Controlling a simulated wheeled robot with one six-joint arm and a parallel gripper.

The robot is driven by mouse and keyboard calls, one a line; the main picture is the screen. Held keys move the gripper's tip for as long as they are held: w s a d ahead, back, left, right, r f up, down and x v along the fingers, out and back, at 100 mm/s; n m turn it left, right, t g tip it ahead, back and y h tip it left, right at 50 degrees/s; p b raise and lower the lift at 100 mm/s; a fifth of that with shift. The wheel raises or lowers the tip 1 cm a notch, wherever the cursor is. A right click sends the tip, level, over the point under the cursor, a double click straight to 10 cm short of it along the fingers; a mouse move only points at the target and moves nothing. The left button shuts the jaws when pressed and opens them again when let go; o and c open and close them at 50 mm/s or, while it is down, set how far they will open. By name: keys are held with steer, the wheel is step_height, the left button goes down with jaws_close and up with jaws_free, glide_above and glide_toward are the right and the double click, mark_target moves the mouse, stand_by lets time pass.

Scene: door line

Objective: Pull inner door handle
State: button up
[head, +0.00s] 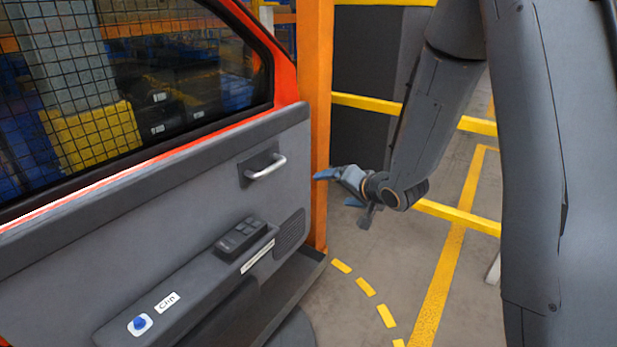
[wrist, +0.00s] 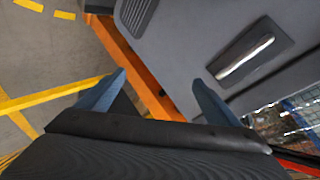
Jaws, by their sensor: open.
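The inner door handle (head: 265,168) is a small silver bar in a dark recess on the grey inner panel of a red car door (head: 215,195). In the head view my gripper (head: 336,188) is to the right of the handle, apart from it, beside the orange post. In the wrist view the gripper (wrist: 158,92) shows two blue fingers spread apart with nothing between them. The handle also shows in the wrist view (wrist: 243,56), to the right of the right finger and not touched by it.
An orange post (head: 317,110) stands at the door's edge, close to my gripper. The armrest carries a switch block (head: 241,236) and a blue button (head: 140,322). Yellow rails (head: 460,214) stand behind my arm. The floor with yellow markings (head: 365,286) is clear on the right.

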mark_target(275, 169)
steer(key=s+a+r+m+y+p, duration=0.15)
steer(key=a+r+y, duration=0.25)
steer(key=a+y, duration=0.5)
steer(key=shift+m, duration=0.45)
steer(key=b+x, duration=0.1)
steer(key=x, duration=0.4)
steer(key=b+x, duration=0.2)
steer(key=x, duration=0.3)
steer(key=shift+w+a+r, duration=0.15)
steer(key=shift+w, duration=0.35)
jaws_close()
